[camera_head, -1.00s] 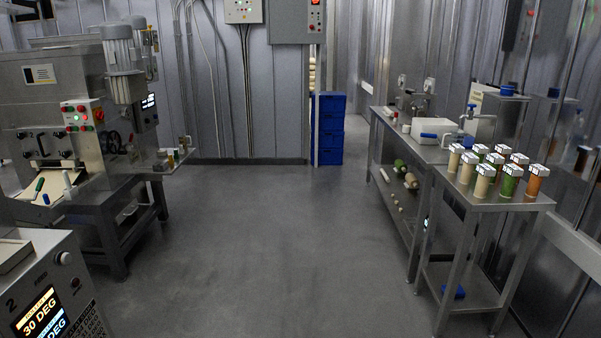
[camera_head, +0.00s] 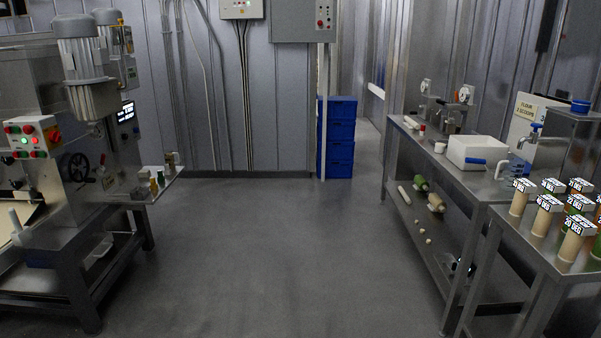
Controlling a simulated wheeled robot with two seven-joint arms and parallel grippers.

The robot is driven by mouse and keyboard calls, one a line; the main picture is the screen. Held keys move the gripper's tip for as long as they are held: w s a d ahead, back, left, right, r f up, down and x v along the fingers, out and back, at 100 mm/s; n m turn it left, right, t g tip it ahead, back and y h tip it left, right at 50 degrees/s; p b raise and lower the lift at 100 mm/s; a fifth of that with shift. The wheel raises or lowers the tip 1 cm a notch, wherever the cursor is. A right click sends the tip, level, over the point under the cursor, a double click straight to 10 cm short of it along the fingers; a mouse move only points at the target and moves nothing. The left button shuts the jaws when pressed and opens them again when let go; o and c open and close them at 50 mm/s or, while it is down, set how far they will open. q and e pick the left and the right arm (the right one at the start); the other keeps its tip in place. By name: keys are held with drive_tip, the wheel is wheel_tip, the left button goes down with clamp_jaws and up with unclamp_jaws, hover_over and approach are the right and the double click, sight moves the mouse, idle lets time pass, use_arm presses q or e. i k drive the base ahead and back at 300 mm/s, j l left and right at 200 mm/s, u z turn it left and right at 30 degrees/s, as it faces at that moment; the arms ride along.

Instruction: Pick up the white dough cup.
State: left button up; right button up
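I cannot tell for sure which thing is the white dough cup. A small white cup-like thing (camera_head: 440,147) stands on the right steel bench, left of a white box (camera_head: 478,151). Several small vessels stand on a side shelf of the left machine, among them a green one (camera_head: 160,178) and a pale one (camera_head: 169,159). They are too small to make out well. Neither of my grippers is in view.
Open grey floor (camera_head: 260,260) lies ahead between the left machine (camera_head: 75,230) and the right bench (camera_head: 408,132). A nearer table at right holds several labelled cylinders (camera_head: 547,215). Blue crates (camera_head: 337,140) are stacked by the far wall.

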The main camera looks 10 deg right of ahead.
sight(441, 148)
drive_tip(key=i, duration=0.75)
drive_tip(key=i+z, duration=0.15)
drive_tip(key=i, duration=0.55)
drive_tip(key=i+j+z, duration=0.15)
drive_tip(key=i+z, duration=0.3)
drive_tip(key=i+j+z, duration=1.35)
drive_tip(key=j+z, duration=0.35)
drive_tip(key=j, duration=0.25)
